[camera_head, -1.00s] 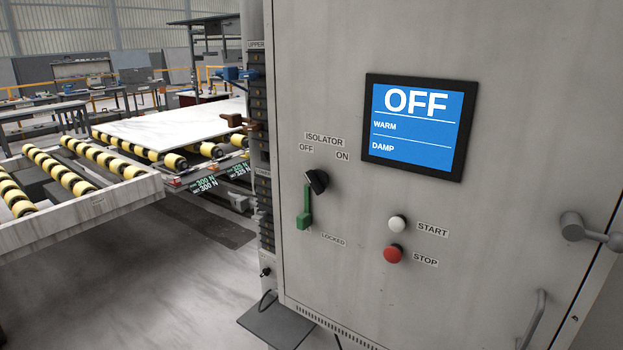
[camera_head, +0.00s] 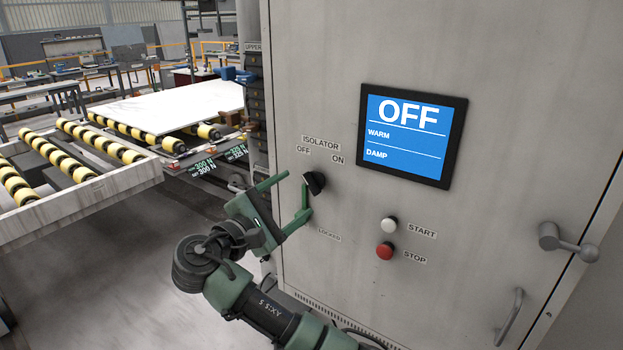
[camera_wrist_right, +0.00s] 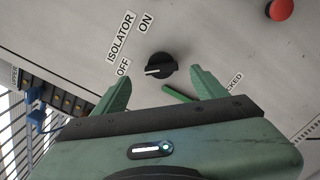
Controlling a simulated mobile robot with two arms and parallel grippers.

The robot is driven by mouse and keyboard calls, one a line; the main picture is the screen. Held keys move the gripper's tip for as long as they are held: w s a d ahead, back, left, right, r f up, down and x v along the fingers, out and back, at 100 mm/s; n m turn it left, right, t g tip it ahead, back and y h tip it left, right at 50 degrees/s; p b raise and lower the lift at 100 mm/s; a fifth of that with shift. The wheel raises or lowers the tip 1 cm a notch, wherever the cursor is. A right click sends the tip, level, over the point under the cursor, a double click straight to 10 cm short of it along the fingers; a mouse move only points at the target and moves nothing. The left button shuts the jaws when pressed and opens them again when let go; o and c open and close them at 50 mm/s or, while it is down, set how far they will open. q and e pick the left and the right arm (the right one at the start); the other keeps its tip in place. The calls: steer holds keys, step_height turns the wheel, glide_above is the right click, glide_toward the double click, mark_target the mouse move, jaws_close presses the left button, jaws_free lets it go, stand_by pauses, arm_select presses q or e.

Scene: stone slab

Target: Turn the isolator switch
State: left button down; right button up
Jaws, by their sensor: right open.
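The isolator switch (camera_head: 315,183) is a black round knob on the grey cabinet front, below the OFF and ON labels. In the right wrist view the knob (camera_wrist_right: 162,65) has a white mark on the side toward the OFF label (camera_wrist_right: 123,68). A green lever (camera_head: 305,194) hangs beside the knob; part of it (camera_wrist_right: 178,94) shows between the fingers in the wrist view. My right gripper (camera_head: 297,194) is open in front of the panel, fingers spread toward the knob, holding nothing. Contact with the knob cannot be told. My left gripper is not in view.
The cabinet screen (camera_head: 405,135) reads OFF, WARM and DAMP. A white START button (camera_head: 389,224) and red STOP button (camera_head: 384,251) sit right of my right gripper. A door handle (camera_head: 567,243) sticks out at right. Roller tables (camera_head: 75,208) stand at left.

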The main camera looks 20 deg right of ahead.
mark_target(309, 186)
steer(key=p+x, duration=0.3)
steer(key=x, duration=0.3)
steer(key=shift+w+d, duration=0.1)
steer(key=shift+d, duration=0.15)
steer(key=shift+w+d+f, duration=0.1)
steer(key=shift+w+d, duration=0.3)
steer(key=shift+d, duration=0.05)
steer(key=c, duration=1.4)
steer(key=shift+o, duration=0.2)
